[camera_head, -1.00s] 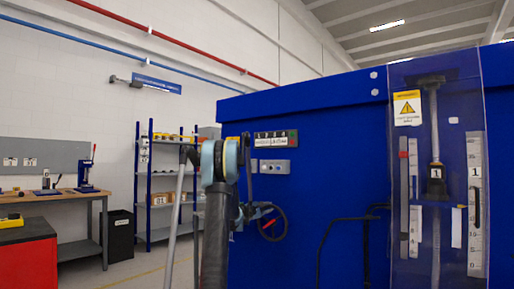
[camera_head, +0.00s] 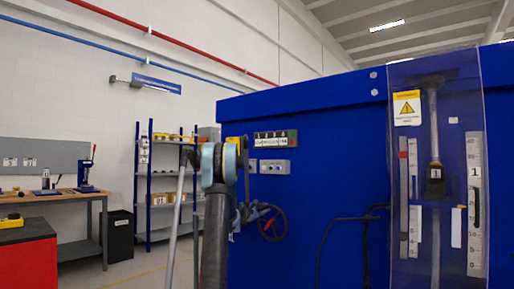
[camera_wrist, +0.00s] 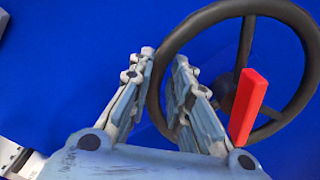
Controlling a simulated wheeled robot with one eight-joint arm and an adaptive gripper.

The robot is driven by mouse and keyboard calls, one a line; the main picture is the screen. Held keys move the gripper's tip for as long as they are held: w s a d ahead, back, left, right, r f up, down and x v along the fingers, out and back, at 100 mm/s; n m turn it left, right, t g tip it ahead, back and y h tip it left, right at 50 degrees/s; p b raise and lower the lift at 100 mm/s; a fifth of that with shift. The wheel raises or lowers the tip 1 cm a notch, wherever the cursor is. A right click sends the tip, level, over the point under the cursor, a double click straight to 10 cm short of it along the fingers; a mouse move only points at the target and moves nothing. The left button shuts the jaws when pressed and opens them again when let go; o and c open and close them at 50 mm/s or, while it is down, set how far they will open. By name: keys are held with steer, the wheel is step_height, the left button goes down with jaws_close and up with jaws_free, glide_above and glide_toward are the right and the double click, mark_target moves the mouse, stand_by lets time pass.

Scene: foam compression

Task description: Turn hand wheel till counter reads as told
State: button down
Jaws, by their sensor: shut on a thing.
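The dark hand wheel (camera_head: 281,222) is on the front of the blue machine. In the wrist view it (camera_wrist: 178,38) fills the right side, with a red handle (camera_wrist: 248,107) near its hub. My gripper (camera_wrist: 165,65) has one finger on each side of the left part of the rim and is shut on it. In the head view my gripper (camera_head: 262,209) is at the wheel's upper left, partly hidden by my arm. The counter (camera_head: 275,138) is on the machine above the wheel; its small digits are too blurred to read surely.
A grey panel (camera_head: 274,167) with round fittings sits under the counter. Black pipes (camera_head: 340,220) run right of the wheel. A clear guard (camera_head: 405,75) covers a column and scales at the far right. Shelves (camera_head: 165,196) and a workbench (camera_head: 55,195) stand at the left.

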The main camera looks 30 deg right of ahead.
steer(key=shift+w+r, duration=0.15)
steer(key=shift+w, duration=0.1)
steer(key=shift+w+a+f+n, duration=0.2)
steer(key=shift+w+f+n, duration=0.2)
steer(key=shift+n, duration=0.4)
steer(key=shift+w+a+f+n, duration=0.25)
steer(key=shift+w+n, duration=0.2)
steer(key=shift+n, duration=0.35)
steer(key=shift+f, duration=0.1)
steer(key=c, duration=0.6)
jaws_free()
steer(key=shift+s, duration=0.15)
steer(key=shift+s, duration=0.1)
steer(key=v, duration=0.6)
steer(key=shift+f, duration=0.1)
